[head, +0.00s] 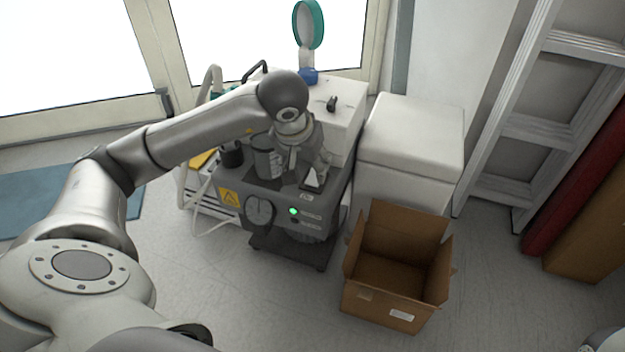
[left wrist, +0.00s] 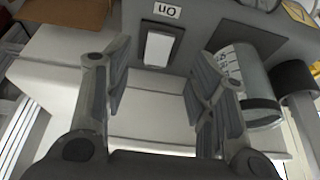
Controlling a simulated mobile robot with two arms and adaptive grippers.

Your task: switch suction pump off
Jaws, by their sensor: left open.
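The suction pump (head: 235,190) is a dark grey machine with a round gauge, a lit green light (head: 293,211) and a yellow warning label on its front. A pale rocker switch (left wrist: 158,45) sits on its top face beside a label (left wrist: 166,11) that reads "On" upside down in the left wrist view. The switch also shows in the head view (head: 315,178). My left gripper (left wrist: 163,65) is open above the pump. The switch shows between its two fingers, with no visible contact. My right gripper is not in view.
A clear cylinder (left wrist: 245,80) stands on the pump close to one finger. A white box-shaped unit (head: 345,105) is behind. An open cardboard box (head: 390,275) is on the floor to the right, before a white cabinet (head: 410,140). A ladder (head: 515,125) leans at the right.

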